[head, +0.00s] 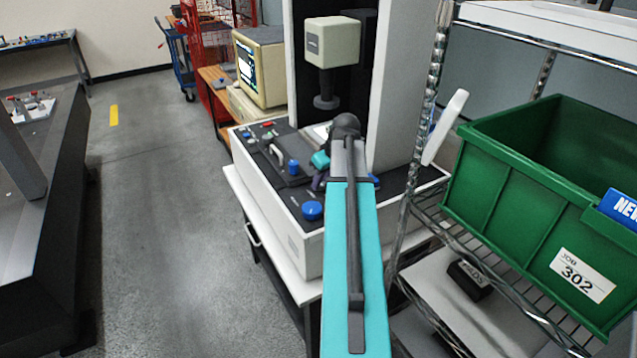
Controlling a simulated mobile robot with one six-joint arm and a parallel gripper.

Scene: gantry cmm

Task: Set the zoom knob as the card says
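A measuring machine with a dark control deck (258,140) stands in the middle of the head view. A large blue round knob (312,211) sits at its near corner. A smaller blue knob (293,167) is farther back, and a blue part shows right of my arm. I cannot tell which is the zoom knob, as labels are too small to read. No card with a readable setting shows. My teal arm reaches over the deck.
A wire rack with a green bin (509,198) marked 302 stands close on the right. A beige monitor (260,67) and red shelving are behind. The machine's column and head (332,42) rise above the deck. A dark table (45,230) is at left; the floor between is clear.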

